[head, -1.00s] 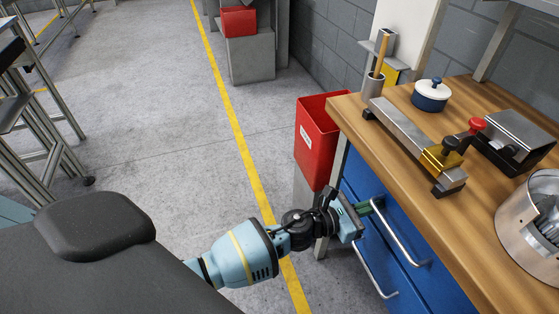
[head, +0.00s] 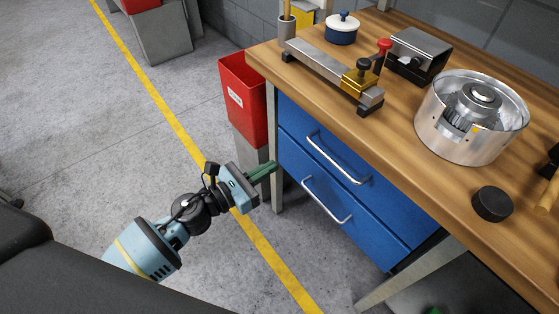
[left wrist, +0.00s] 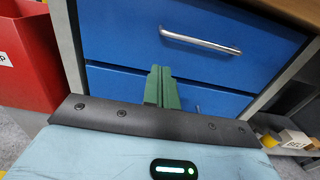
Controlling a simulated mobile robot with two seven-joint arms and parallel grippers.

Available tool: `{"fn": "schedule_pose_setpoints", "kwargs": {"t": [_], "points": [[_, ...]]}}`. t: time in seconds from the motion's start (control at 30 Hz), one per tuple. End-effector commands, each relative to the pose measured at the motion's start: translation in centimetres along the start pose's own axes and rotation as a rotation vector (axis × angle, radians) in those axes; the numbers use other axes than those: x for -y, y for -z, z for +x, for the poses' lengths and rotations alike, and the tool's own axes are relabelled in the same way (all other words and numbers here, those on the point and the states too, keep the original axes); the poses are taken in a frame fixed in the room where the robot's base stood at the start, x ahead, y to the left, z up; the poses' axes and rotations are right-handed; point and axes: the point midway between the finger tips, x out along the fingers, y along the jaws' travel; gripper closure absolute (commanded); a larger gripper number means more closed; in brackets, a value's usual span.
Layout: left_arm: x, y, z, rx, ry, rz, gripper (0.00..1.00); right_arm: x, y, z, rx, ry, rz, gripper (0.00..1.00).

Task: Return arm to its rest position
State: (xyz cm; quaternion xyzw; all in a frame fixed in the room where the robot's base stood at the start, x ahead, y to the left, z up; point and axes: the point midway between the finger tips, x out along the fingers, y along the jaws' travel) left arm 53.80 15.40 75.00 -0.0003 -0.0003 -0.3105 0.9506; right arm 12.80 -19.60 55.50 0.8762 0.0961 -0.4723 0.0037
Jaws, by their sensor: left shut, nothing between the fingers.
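My left gripper (head: 262,172) has green fingers closed together with nothing between them. In the head view it is in the air left of the blue drawer unit (head: 290,135), clear of both drawer handles. In the left wrist view the shut fingers (left wrist: 161,88) point at the blue drawer fronts (left wrist: 125,40), and the upper silver handle (left wrist: 200,42) is above and to the right of the fingertips. Both drawers look closed. My right gripper is not in view.
A wooden workbench (head: 400,135) bears a steel housing (head: 470,150), a black puck (head: 492,204), a blue pot (head: 342,30) and a metal fixture (head: 325,65). A red bin (head: 240,110) stands at its left end. The floor left of the bench is open.

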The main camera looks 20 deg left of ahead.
Motion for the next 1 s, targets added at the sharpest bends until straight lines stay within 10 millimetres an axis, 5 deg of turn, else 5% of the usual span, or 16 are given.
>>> {"fn": "schedule_pose_setpoints", "kwargs": {"t": [0.57, 0.77, 1.0], "points": [[0.4, 0.6, -1.1, -0.005, -0.015, -0.073, 1.0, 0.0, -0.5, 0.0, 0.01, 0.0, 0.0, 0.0], [2.7, 4.9, -5.5, -0.027, -0.154, -0.635, 1.0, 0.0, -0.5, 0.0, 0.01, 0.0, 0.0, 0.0], [6.9, 12.1, -14.6, -0.001, -0.497, -1.573, 1.0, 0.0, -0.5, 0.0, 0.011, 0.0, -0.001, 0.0]]}}
